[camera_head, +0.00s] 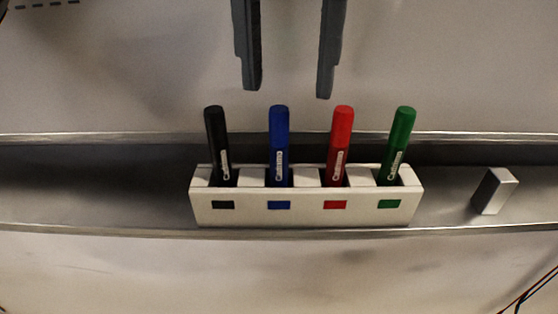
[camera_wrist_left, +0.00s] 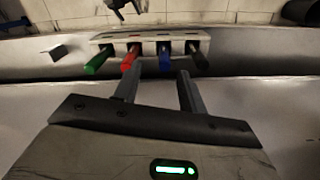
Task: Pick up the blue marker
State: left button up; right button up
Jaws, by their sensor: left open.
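The blue marker (camera_head: 279,140) stands upright in the second slot from the left of a white holder (camera_head: 300,213), between the black marker (camera_head: 217,140) and the red marker (camera_head: 341,140). My left gripper (camera_head: 288,92) is open and empty, above and apart from the markers; its fingers come down from the top edge, roughly over the blue and red markers. In the left wrist view its fingers (camera_wrist_left: 157,75) point toward the holder, and the blue marker (camera_wrist_left: 164,60) shows near the right finger. My right gripper is not clearly seen.
A green marker (camera_head: 401,140) stands in the right slot. A small silver block (camera_head: 494,191) stands on the metal tray (camera_head: 100,190) to the right of the holder. The tray left of the holder is bare. Thin cables (camera_head: 537,290) show at lower right.

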aim_at(279, 146)
pick_arm(q)
notch_tip(279, 146, down, 3)
jog(key=shift+f, duration=0.15)
jog(key=f, duration=0.4)
jog(key=shift+w+a+f, duration=0.25)
jog(key=shift+a+f, duration=0.1)
jog(key=shift+a, duration=0.05)
jog(key=shift+d+f, duration=0.1)
jog(key=shift+f, duration=0.2)
grip_shut()
